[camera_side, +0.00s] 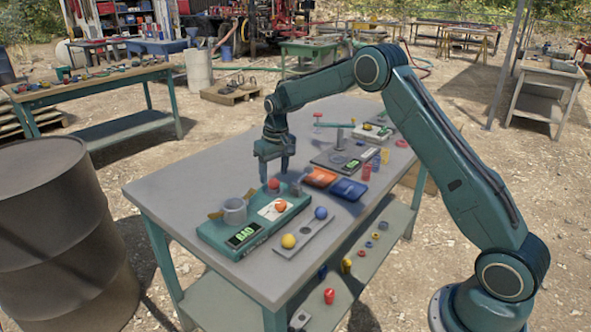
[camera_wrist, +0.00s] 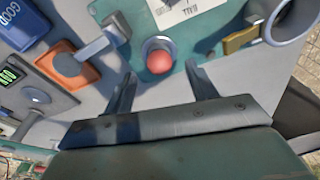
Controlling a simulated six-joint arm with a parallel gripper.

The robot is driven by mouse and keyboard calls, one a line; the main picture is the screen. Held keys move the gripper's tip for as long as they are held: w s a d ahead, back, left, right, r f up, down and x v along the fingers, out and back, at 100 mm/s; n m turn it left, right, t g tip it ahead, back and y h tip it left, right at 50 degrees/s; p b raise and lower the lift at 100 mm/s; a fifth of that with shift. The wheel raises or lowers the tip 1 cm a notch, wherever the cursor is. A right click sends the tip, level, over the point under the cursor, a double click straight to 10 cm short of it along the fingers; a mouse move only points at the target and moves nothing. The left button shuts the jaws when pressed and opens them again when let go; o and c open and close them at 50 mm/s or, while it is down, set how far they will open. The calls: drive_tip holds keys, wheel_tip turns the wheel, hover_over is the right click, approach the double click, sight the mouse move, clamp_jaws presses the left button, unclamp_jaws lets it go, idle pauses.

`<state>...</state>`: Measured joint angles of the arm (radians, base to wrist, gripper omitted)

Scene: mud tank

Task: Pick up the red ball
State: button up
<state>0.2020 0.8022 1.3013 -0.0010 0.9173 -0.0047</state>
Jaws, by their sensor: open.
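The red ball (camera_side: 274,184) sits on the teal tray (camera_side: 205,232) on the workbench. In the wrist view the red ball (camera_wrist: 159,62) rests in a round grey holder, between and slightly beyond the two fingers. My gripper (camera_side: 275,166) points down just above the ball in the side view, its fingers apart. In the wrist view my gripper (camera_wrist: 160,80) is open with nothing held. I cannot tell how much height separates the fingertips from the ball.
Near the ball are a grey cup (camera_side: 235,211), a white card (camera_side: 273,209) with an orange-red round mark or ball, a yellow ball (camera_side: 288,241) and a blue ball (camera_side: 321,213). An orange box (camera_side: 319,177) and a blue box (camera_side: 348,190) lie to the right.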

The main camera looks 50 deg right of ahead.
drive_tip(key=shift+w+f, duration=0.1)
drive_tip(key=shift+f, duration=1.4)
drive_tip(key=shift+c, duration=0.5)
drive_tip(key=c, duration=1)
drive_tip(key=shift+r, duration=0.15)
wheel_tip(320, 180, up, 20)
drive_tip(key=shift+f, duration=0.1)
